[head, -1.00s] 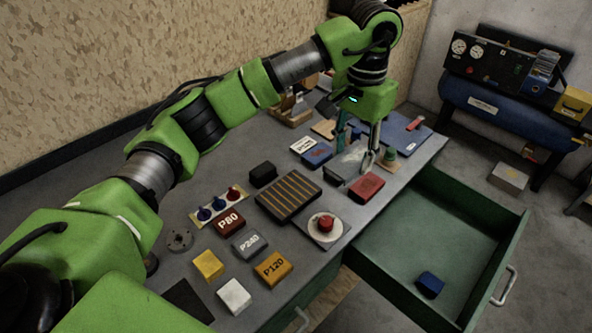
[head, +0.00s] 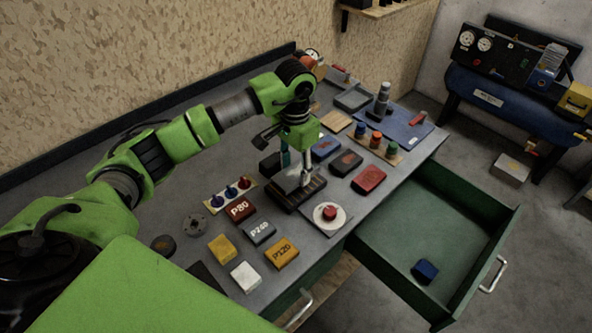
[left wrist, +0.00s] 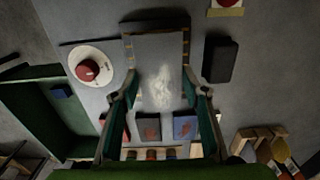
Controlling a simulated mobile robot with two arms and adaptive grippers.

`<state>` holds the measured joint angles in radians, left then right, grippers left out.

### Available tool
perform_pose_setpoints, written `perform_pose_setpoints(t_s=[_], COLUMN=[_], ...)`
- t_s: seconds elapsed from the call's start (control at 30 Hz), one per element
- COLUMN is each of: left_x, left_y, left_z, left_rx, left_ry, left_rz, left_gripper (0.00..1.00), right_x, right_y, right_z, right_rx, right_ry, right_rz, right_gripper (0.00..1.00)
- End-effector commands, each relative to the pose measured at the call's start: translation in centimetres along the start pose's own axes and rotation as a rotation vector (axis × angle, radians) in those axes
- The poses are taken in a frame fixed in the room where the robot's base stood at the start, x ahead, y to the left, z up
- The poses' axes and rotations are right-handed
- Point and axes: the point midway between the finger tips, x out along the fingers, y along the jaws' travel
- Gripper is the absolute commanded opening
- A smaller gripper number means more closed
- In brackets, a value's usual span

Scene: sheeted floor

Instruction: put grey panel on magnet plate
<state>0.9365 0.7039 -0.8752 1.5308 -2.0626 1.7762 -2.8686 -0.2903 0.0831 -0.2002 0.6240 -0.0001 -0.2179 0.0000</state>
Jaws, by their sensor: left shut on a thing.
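My left gripper (head: 297,178) is over the dark magnet plate (head: 290,203) in the middle of the bench. It is shut on the grey panel (head: 287,179), with one finger at each side. In the left wrist view the panel (left wrist: 160,72) covers most of the magnet plate (left wrist: 155,25), whose dark far edge and striped sides show around it. I cannot tell whether the panel touches the plate or is just above it. My right gripper is not in view.
A red button on a round white base (head: 329,214) is close in front of the plate. A black block (head: 269,164) is behind it. P80 (head: 239,209), P240 (head: 259,232) and P120 (head: 282,252) blocks lie nearer. The green drawer (head: 458,277) stands open with a blue block (head: 426,269) inside.

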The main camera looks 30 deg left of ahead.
Motion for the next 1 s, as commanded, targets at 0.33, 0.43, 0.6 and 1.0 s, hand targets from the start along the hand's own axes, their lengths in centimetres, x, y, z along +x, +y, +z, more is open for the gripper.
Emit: perform_pose_setpoints(t_s=[0.33,0.43,0.6,1.0], left_x=[2.1,2.1,2.4,2.2], left_y=[0.2,0.2,0.2,0.2], left_z=[-0.1,-0.1,-0.1,-0.1], left_rx=[0.002,0.002,0.003,0.002], left_ry=[0.003,0.002,0.000,0.000], left_rz=[0.001,0.002,0.002,0.002], left_gripper=[0.13,0.13,0.49,0.58], right_x=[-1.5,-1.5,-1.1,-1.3], right_y=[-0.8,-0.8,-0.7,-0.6], right_z=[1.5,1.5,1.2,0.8], right_rx=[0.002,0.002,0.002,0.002], right_ry=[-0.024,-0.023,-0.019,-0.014], right_rz=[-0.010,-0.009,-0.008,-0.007], right_gripper=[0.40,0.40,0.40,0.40])
